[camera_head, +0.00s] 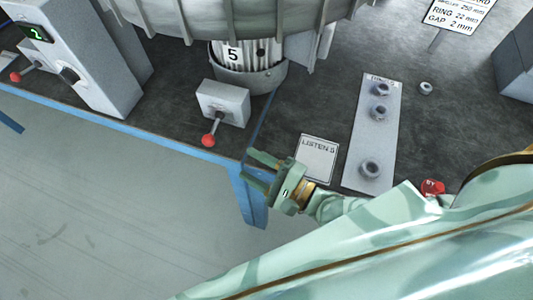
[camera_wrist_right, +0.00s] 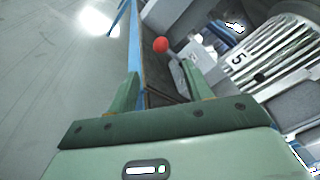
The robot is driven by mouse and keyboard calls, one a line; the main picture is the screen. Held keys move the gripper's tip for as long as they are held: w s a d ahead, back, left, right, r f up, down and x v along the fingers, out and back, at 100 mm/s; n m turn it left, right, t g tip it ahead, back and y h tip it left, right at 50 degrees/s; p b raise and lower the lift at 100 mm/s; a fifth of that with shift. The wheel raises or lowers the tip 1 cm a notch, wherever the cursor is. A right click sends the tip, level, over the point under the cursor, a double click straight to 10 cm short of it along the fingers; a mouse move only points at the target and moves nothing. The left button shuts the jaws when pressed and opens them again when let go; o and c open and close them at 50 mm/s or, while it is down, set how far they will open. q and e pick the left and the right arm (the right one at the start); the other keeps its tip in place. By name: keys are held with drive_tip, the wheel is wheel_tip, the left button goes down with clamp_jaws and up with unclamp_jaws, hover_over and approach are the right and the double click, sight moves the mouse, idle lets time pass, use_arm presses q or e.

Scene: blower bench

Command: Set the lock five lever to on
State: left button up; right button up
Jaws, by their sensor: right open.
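The lock five lever is a short metal rod with a red ball knob (camera_head: 208,140), on a small grey box (camera_head: 224,101) in front of the motor marked 5 (camera_head: 247,57). The rod points down toward the bench's front edge. In the right wrist view the red knob (camera_wrist_right: 160,45) shows ahead of my fingers, a little above their tips. My right gripper (camera_head: 257,171) is open and empty, at the bench's front edge. It is right of and below the knob, apart from it. My left gripper is not in view.
A sign reading LISTEN 5 (camera_head: 318,158) lies beside my right gripper. A pale plate with several nuts (camera_head: 372,140) is right of it. A grey cabinet with a green display (camera_head: 75,60) stands at the left, with another red-knobbed lever (camera_head: 15,77). Open floor lies in front.

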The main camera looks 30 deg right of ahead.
drive_tip(key=shift+v, duration=1.55)
